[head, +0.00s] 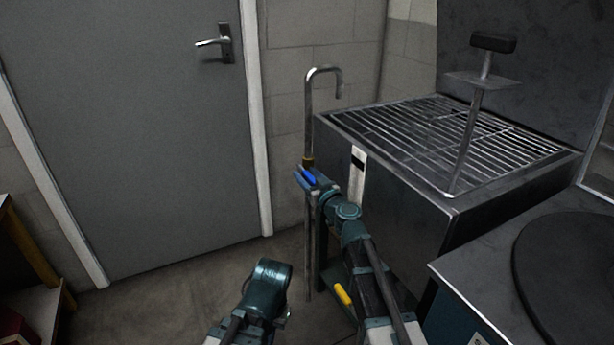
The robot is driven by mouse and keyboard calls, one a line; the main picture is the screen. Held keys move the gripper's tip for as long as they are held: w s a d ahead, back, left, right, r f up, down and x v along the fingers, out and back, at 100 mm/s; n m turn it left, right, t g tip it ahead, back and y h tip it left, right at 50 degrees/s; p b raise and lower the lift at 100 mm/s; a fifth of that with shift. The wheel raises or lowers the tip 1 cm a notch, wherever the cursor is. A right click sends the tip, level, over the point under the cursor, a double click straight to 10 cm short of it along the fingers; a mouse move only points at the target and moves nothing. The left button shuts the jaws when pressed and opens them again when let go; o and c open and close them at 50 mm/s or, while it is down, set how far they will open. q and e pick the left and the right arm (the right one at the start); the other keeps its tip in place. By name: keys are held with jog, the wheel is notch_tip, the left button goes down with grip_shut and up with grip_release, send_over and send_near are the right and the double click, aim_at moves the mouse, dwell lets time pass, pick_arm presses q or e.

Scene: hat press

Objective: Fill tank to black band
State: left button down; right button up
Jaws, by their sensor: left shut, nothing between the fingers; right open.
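The tank (395,215) is a dark metal box under a wire grate. A pale gauge strip (357,185) with a black band (357,162) near its top runs down the tank's left front. I cannot make out a water level in it. A metal pipe (308,110) with a hooked spout bends over the tank's left corner. A blue tap lever (309,177) sits on the pipe below a brass fitting. My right gripper (307,181) is open at the blue lever; contact is unclear. My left gripper (268,277) is low, left of the tank, shut and empty, its fingertips indistinct.
A yellow handle (343,293) shows low beneath the tank. A T-handled rod (475,125) stands up at the grate. A counter with a black round plate (570,275) is at the right. A grey door (130,130) and open floor (180,290) lie left.

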grip_shut()
dwell(1.3)
